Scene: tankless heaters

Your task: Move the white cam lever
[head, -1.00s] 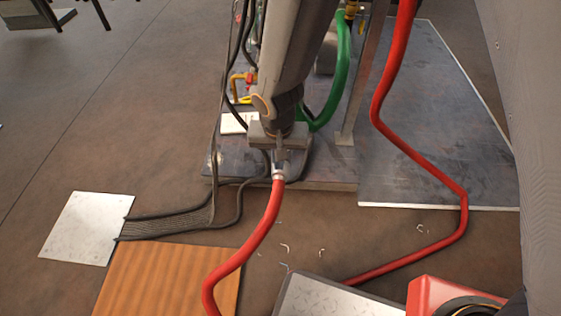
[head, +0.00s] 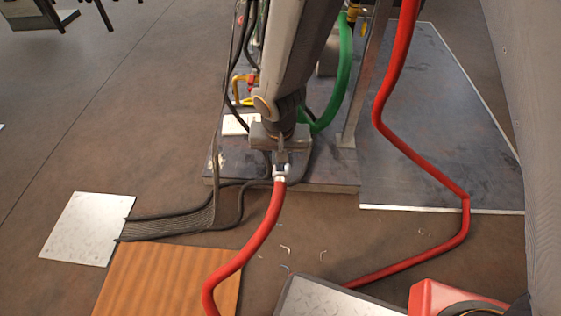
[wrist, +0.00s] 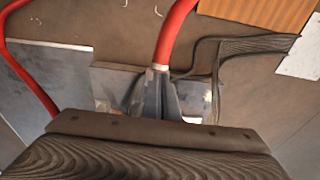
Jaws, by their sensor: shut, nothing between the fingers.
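A white fitting (head: 284,172) shows at the upper end of a red hose (head: 262,222) in the head view, just by my fingertips. The white cam lever seems to be part of this fitting, but I cannot make out its shape. My gripper (head: 280,162) points down at the fitting, with its fingers together and nothing seen between them. In the wrist view, my gripper (wrist: 161,85) reaches toward the hose end, where a pale collar (wrist: 160,67) shows. The fingers hide part of the fitting, and I cannot tell whether they touch it.
A dark metal platform (head: 335,184) lies under my arm, with a green hose (head: 338,95) and black cables on it. A second red hose (head: 412,165) runs down on the right. A wooden board (head: 165,280) and a pale plate (head: 85,230) lie on the floor.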

